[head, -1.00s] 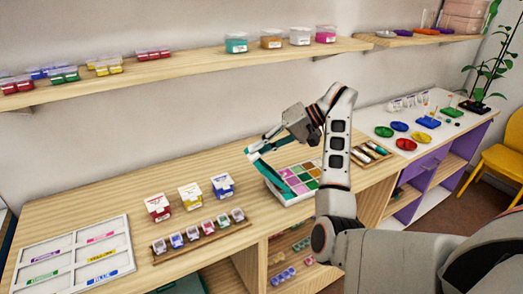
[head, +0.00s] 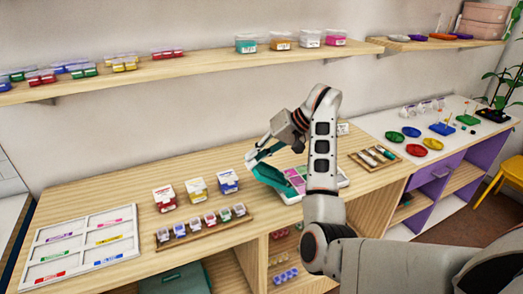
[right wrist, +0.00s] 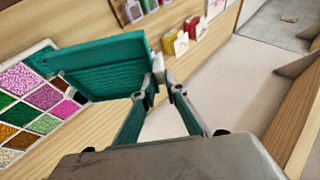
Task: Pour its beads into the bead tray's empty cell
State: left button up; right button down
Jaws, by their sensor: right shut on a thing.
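The white bead tray (head: 343,180) stands on the wooden counter, with coloured cells partly hidden behind my right arm. My right gripper (head: 257,160) is shut on a teal container (head: 272,177), held tilted at the tray's left side. In the right wrist view the teal container (right wrist: 105,66) shows its ridged side, held at one end by the gripper (right wrist: 158,82). Its lower end overlaps the tray (right wrist: 60,127), by a teal patch at the tray's corner. Pink, green, orange and white cells show there. The container's inside is hidden. My left gripper is out of view.
Three small boxes (head: 196,190) and a wooden rack of small jars (head: 205,223) stand left of the tray. A white sorting frame (head: 84,240) lies far left. A wooden tray of tubes (head: 376,157) lies to the right. A shelf (head: 200,62) with jars runs above.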

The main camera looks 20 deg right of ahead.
jog(key=a+f+n+h, duration=0.1)
jog(key=a+f+h, duration=0.2)
jog(key=a+h, duration=0.3)
jog(key=shift+a+f+h, duration=0.4)
jog(key=shift+a, duration=0.5)
jog(key=shift+w+d, duration=0.1)
jog(key=shift+w, duration=0.05)
dwell(0.5)
